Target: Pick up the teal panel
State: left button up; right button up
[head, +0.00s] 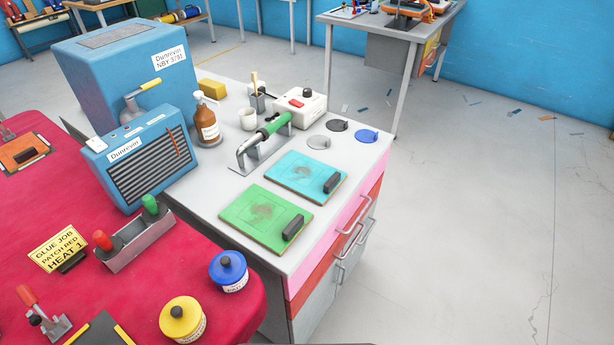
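The teal panel (297,173) is a flat board with a black handle (332,184) at its right side and a brownish smudge in its middle. It lies flat on the white cabinet top, just behind a similar green panel (257,220) with its own black handle. Both sit near the cabinet's right edge. Neither of my grippers shows in the head view.
A green-handled hot-air tool (272,126) rests on a stand behind the panels. A white control box (300,105), a brown bottle (206,122) and small discs (366,136) stand around it. The red table (150,285) holds glue pots. Grey floor (480,230) is clear at right.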

aim_at(316, 182)
jog(key=k, duration=0.95)
jog(key=z, duration=1.05)
jog(key=i, duration=4.45)
jog(key=u, duration=4.05)
jog(key=i, duration=0.4)
jog(key=z, duration=0.1)
